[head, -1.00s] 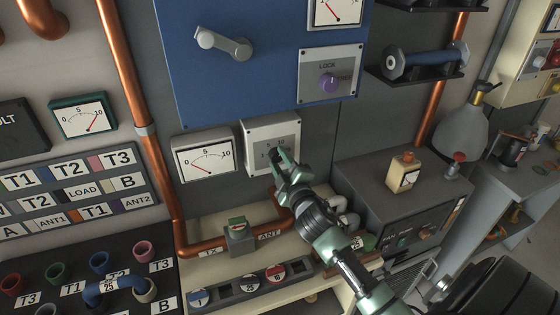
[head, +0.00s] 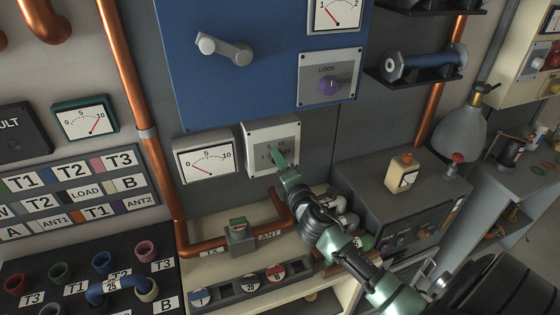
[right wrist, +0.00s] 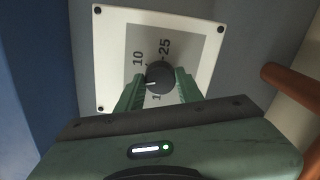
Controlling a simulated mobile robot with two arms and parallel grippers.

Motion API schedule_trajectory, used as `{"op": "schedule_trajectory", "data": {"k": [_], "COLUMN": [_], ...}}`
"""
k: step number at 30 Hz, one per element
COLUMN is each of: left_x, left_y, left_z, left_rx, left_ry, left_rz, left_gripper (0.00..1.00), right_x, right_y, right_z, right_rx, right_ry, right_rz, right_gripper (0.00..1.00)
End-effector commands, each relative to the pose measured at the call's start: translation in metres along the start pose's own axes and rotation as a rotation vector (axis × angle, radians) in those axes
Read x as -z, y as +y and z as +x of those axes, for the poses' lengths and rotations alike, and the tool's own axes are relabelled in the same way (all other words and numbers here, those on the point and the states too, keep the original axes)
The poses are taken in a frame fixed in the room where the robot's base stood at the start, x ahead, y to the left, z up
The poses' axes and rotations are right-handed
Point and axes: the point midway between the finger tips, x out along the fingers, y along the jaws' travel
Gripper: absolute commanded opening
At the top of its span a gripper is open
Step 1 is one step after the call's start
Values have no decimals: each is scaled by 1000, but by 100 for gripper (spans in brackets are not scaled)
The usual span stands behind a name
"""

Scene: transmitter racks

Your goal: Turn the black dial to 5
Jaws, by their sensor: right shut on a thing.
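The black dial (right wrist: 159,78) sits on a light plate (right wrist: 110,30) with a grey scale panel. In the right wrist view, its white pointer points left, below the 10 mark; 25 is above the dial. The 5 mark cannot be made out there, and the left finger covers part of the scale. My right gripper (right wrist: 157,92) is shut on the dial, with a green finger on each side. In the head view, the gripper (head: 281,160) covers the dial on its plate (head: 254,134). My left gripper is not in view.
A white meter (head: 206,158) is left of the dial plate. Above are a purple lock knob (head: 328,85) and a grey lever handle (head: 225,47) on a blue cabinet. Copper pipe (head: 280,218) and a beige ledge lie below. A grey box (head: 376,188) stands to the right.

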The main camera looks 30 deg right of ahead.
Motion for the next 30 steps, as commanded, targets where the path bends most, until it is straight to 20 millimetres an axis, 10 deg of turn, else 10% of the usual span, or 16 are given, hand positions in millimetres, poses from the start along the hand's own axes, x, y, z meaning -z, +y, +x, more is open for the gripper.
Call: {"op": "schedule_trajectory", "data": {"k": [29,30], "left_x": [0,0], "left_y": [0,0], "left_z": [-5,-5], "left_rx": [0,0], "left_ry": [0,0], "left_rz": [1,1], "left_gripper": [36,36], "right_x": [0,0], "right_y": [0,0], "right_z": [0,0], "right_rx": [1,1], "right_ry": [0,0], "right_rz": [-212,-212], "right_gripper": [0,47]}}
